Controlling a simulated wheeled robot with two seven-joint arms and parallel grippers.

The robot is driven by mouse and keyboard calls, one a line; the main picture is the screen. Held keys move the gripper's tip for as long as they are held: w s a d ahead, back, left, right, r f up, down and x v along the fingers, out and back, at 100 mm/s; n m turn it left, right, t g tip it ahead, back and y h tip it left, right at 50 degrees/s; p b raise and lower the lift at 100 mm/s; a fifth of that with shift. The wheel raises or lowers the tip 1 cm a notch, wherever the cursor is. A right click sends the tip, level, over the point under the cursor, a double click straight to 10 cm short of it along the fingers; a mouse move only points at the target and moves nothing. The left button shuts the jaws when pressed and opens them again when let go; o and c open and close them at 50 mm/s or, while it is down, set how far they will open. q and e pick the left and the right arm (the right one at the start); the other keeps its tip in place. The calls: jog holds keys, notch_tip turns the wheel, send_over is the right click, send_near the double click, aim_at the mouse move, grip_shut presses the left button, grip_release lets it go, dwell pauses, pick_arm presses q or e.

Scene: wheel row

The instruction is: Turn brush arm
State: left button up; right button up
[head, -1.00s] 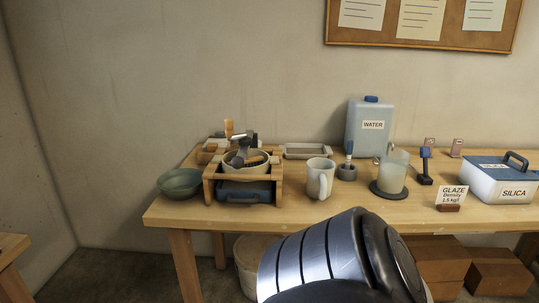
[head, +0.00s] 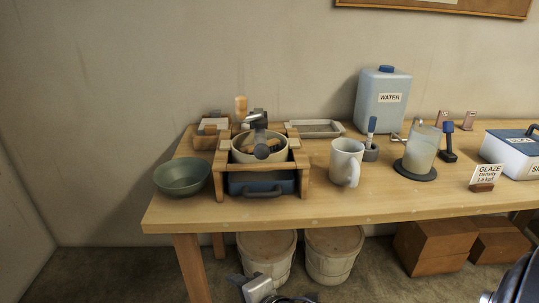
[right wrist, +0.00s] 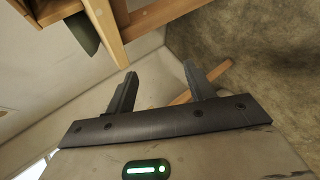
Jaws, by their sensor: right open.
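The brush arm is a dark metal crank (head: 259,122) with an upright wooden knob (head: 241,106), set over a round cream sieve (head: 247,155). A dark rounded end hangs at the sieve's front rim. The sieve sits in a wooden frame (head: 303,177) above a blue tray with a dark handle (head: 262,186). My right gripper (head: 242,283) is low, in front of the table and below its top, away from the brush arm. In the right wrist view its two fingers (right wrist: 161,88) are apart with nothing between them. My left gripper is not in view.
A green bowl (head: 182,176) stands left of the frame. A white mug (head: 346,162), a pitcher (head: 420,150) and a water canister (head: 384,100) stand to the right. Lidded buckets (head: 334,255) and boxes (head: 437,246) are under the table (head: 370,207). The front strip of the tabletop is clear.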

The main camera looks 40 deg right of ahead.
jog(key=w+d+r+n+t+h+b, duration=0.25)
jog(key=w+d+r+n, duration=0.2)
jog(key=r+n, duration=0.4)
jog(key=n+t+h, duration=0.3)
jog(key=n+h, duration=0.3)
jog(key=n, duration=0.3)
send_near(260, 147)
jog(key=x, duration=0.4)
jog(key=f+x, duration=0.1)
jog(key=x, duration=0.7)
jog(key=shift+w+d+f, duration=0.25)
jog(key=shift+d+f, duration=0.1)
jog(key=shift+d, duration=0.05)
